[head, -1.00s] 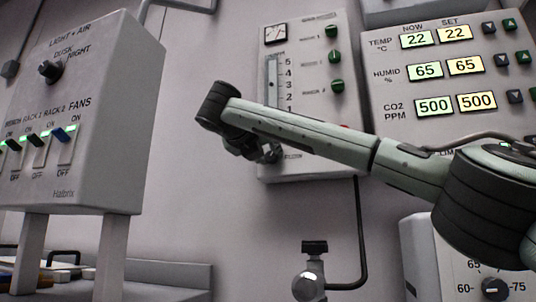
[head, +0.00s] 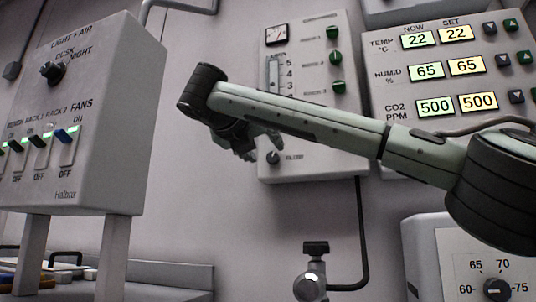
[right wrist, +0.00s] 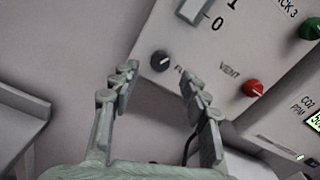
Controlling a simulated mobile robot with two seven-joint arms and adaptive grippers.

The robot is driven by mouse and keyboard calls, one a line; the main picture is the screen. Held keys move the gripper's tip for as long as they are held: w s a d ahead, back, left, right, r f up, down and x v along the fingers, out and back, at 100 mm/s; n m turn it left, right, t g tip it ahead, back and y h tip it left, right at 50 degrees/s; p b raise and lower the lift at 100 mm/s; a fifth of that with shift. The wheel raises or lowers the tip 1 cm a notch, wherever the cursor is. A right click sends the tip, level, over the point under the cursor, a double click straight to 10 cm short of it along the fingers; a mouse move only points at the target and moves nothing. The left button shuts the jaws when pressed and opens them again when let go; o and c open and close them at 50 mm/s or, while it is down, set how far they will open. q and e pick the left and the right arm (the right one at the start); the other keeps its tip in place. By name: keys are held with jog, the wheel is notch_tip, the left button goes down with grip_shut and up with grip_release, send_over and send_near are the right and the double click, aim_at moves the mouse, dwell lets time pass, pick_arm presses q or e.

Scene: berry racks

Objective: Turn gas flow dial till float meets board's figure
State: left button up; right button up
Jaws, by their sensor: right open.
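The scale tube (head: 273,74) stands above the dial, numbered up to 5. Its lower end (right wrist: 191,9) and the 0 show in the wrist view. I cannot make out the float. No board with a figure shows.
A red vent knob (right wrist: 253,88) is right of the dial. Green knobs (head: 333,32) line the panel's right side. A switch box (head: 110,110) stands at left, a climate display panel (head: 455,70) at right. A pipe valve (head: 312,285) is below.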

jog(key=v, duration=0.7)
jog(key=shift+s, duration=0.15)
